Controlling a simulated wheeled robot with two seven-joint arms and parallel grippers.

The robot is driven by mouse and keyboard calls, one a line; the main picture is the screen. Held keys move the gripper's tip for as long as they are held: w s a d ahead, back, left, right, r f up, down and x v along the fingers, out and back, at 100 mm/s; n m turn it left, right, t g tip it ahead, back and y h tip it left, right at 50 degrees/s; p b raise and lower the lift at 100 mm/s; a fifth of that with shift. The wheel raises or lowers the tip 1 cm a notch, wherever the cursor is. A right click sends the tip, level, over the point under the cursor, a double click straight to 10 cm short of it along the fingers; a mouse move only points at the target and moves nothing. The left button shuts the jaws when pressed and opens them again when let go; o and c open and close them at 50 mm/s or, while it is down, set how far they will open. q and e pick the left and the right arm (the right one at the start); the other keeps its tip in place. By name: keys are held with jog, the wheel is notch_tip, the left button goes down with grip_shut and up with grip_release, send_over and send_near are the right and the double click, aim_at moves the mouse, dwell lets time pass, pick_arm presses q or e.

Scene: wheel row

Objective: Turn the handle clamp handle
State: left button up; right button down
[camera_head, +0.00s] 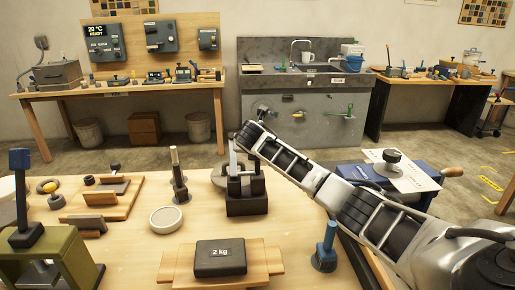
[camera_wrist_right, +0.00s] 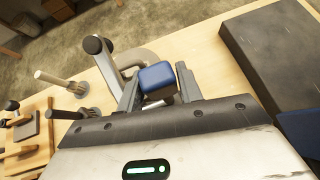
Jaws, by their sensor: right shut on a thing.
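The clamp has a dark block base (camera_head: 247,207) on the wooden table, just right of centre. My right gripper (camera_head: 243,170) is over this base, its arm reaching in from the right. In the right wrist view a blue handle end (camera_wrist_right: 157,80) sits between the two fingers of my right gripper (camera_wrist_right: 158,92), which is shut on it. A silver lever with a black knob (camera_wrist_right: 95,45) stands close beside the fingers. The lower part of the handle is hidden by the gripper. My left gripper is not in view.
A 2 kg weight (camera_head: 220,258) lies on a wooden board in front. A blue-handled piece (camera_head: 326,247) is at front right. A green stand (camera_head: 50,255) is at left.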

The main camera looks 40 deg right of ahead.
jog(key=c, duration=0.9)
grip_release()
jog(key=shift+c, duration=0.2)
jog(key=v, duration=1.6)
jog(key=shift+b, duration=0.45)
